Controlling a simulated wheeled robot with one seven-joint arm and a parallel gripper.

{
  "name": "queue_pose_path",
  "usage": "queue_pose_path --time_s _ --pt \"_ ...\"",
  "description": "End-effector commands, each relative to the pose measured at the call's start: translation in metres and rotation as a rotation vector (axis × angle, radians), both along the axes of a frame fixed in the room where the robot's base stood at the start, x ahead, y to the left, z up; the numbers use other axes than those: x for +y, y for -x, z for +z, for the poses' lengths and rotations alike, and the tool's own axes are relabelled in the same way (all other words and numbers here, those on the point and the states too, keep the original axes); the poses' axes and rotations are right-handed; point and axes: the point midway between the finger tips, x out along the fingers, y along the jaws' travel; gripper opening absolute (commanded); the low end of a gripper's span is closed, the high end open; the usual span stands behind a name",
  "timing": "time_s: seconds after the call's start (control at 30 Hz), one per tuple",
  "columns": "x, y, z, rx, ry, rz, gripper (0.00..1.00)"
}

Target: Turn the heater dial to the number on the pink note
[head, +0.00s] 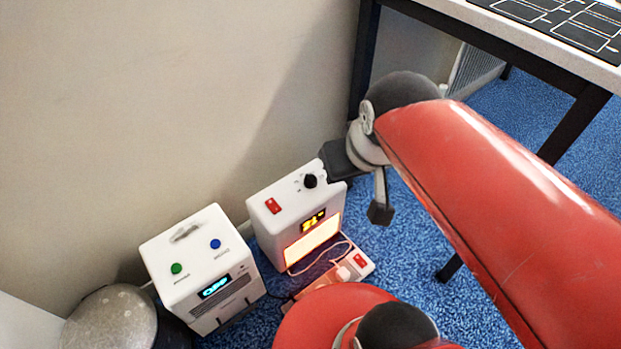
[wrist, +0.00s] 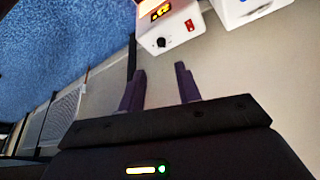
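The heater (head: 268,228) is a white box with a glowing orange front and a yellow display whose digits I cannot read surely. Its black dial (head: 310,181) is on the top, near the right end, with a red switch (head: 273,205) to its left. In the wrist view the dial (wrist: 161,43) shows beyond my fingertips, roughly in line with the gap between them. My gripper (wrist: 161,68) is open and empty, its two fingers apart and not touching the dial. In the head view it is just right of the heater. The pink note is in neither view.
A white box (head: 180,258) with green and blue buttons and a blue display stands left of the heater. A power strip (head: 358,262) and cable lie before the heater. A grey round bin (head: 112,322) is at lower left. A table (head: 540,62) stands at upper right; a wall is behind.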

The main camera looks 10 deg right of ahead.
Motion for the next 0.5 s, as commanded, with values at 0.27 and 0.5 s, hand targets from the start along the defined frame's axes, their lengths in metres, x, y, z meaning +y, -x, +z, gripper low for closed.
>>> queue_pose_path --time_s 0.27,0.5 --pt "0.0 -0.103 -0.058 0.163 0.066 0.25 0.59" --pt "-0.001 -0.191 -0.141 0.293 0.124 0.479 0.59"
